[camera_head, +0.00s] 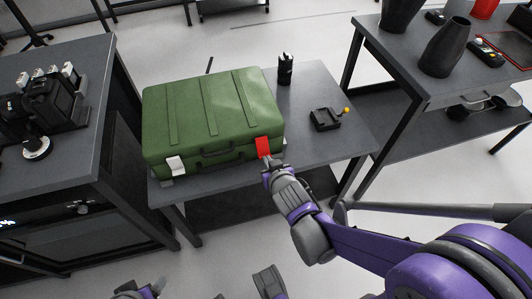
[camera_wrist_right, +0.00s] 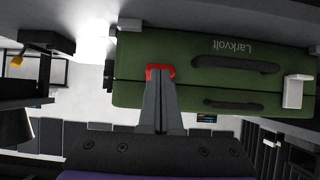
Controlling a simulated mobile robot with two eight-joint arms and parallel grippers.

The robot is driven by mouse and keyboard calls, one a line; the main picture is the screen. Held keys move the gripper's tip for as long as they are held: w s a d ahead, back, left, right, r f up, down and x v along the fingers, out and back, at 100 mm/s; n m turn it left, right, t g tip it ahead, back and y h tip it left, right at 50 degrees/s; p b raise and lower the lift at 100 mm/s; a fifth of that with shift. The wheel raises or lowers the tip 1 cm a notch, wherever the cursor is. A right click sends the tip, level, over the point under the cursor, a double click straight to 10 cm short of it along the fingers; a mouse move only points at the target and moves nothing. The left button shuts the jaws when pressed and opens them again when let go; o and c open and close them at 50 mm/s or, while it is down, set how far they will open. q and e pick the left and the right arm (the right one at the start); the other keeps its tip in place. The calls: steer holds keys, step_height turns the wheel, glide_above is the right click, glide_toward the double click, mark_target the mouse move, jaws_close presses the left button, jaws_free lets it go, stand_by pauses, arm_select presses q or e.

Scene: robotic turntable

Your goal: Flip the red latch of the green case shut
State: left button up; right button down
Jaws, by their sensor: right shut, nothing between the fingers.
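The green case (camera_head: 205,112) lies closed on a grey table. A red latch (camera_head: 263,147) is on its front near the right corner. A white latch (camera_head: 176,165) is on the front at the left. My right gripper (camera_head: 271,163) is shut and empty, with its tips at the red latch's lower end. The right wrist view shows the case (camera_wrist_right: 210,65) upside down, with the shut fingers (camera_wrist_right: 160,76) covering most of the red latch (camera_wrist_right: 160,69); whether they touch it is unclear. My left gripper (camera_head: 206,277) shows only as two spread fingers at the bottom edge.
Side tables hold camera gear (camera_head: 50,100) at left and dark vases (camera_head: 446,48) at right. Floor in front is clear.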

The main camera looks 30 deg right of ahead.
steer(key=f+b, duration=0.1)
steer(key=w+f+b, duration=0.1)
steer(key=shift+d+f+t, duration=0.15)
steer(key=shift+f+t, duration=0.15)
steer(key=shift+t, duration=0.1)
arm_select(q)
steer(key=f, duration=0.3)
steer(key=shift+w+f, duration=0.25)
steer(key=shift+f, duration=0.1)
steer(key=shift+r, duration=0.1)
arm_select(e)
steer(key=shift+r, duration=0.15)
steer(key=shift+r+p, duration=0.5)
steer(key=shift+r, duration=0.25)
arm_select(q)
steer(key=shift+s+r, duration=0.1)
steer(key=shift+r, duration=0.6)
